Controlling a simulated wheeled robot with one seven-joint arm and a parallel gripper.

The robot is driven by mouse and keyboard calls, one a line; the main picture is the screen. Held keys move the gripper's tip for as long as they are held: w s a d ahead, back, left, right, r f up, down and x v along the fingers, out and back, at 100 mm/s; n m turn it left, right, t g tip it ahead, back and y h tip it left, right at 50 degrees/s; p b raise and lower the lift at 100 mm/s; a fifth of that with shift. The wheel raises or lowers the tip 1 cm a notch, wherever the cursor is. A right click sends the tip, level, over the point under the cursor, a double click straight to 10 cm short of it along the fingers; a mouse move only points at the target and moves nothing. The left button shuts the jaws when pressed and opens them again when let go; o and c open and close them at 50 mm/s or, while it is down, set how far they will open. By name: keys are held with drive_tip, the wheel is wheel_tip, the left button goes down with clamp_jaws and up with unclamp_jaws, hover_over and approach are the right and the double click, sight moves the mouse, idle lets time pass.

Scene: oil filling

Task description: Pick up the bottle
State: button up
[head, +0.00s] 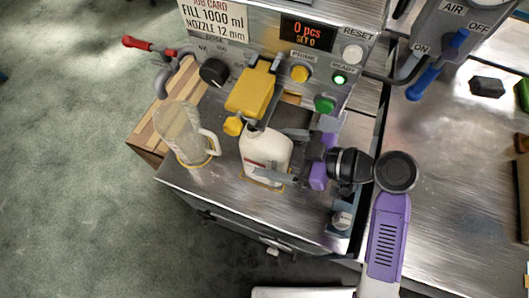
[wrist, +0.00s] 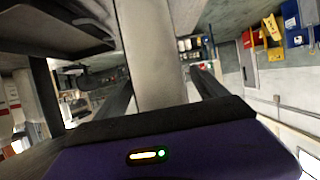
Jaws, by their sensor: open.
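The white bottle (head: 262,152) stands upright on the metal bench, below the yellow filling head (head: 250,92) of the machine. Red marks show on its front. My gripper (head: 273,153) reaches in from the right at bottle height, with one finger on the far side and one on the near side of the bottle. The jaws are open. In the wrist view the bottle (wrist: 154,55) is a pale upright shape between the two dark fingers (wrist: 160,92), with a gap visible at the right finger. The bottle's top is partly hidden under the filling head.
A clear jug (head: 184,135) with a handle stands close left of the bottle. The machine panel (head: 290,62) with buttons and a lit green lamp rises behind. A red-handled lever (head: 150,47) is at left, a blue-handled air valve (head: 424,83) at right. The bench's front edge is near.

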drive_tip(key=shift+x, duration=1.2)
drive_tip(key=c, duration=1.4)
drive_tip(key=shift+r, duration=0.1)
drive_tip(key=shift+c, duration=0.2)
